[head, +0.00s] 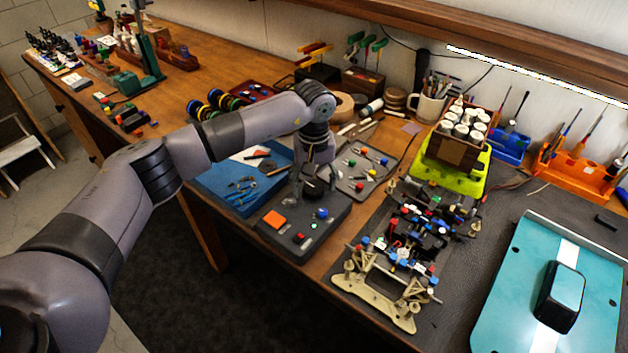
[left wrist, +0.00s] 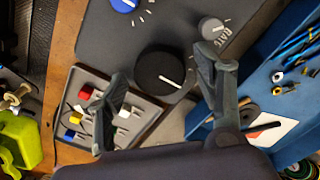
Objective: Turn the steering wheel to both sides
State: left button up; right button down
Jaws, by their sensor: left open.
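The dark round steering wheel (left wrist: 152,80), with a white line on its face, sits on the dark grey control box (left wrist: 105,45). In the head view the control box (head: 335,217) lies near the bench's front edge, and the wheel is partly hidden by my gripper. My left gripper (head: 314,184) points down over the wheel. In the left wrist view the open fingers of my left gripper (left wrist: 160,66) stand to either side of the wheel, apart from its rim as far as I can tell. My right gripper is not in view.
A grey knob (left wrist: 211,28) and a blue knob (left wrist: 124,6) share the box. A blue tray (head: 212,182) with tools and a grey parts tray (head: 383,158) lie close by. The car chassis (head: 372,292) and teal body shell (head: 505,295) are to the right.

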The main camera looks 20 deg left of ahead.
pick_arm(q)
jog(key=c, duration=1.1)
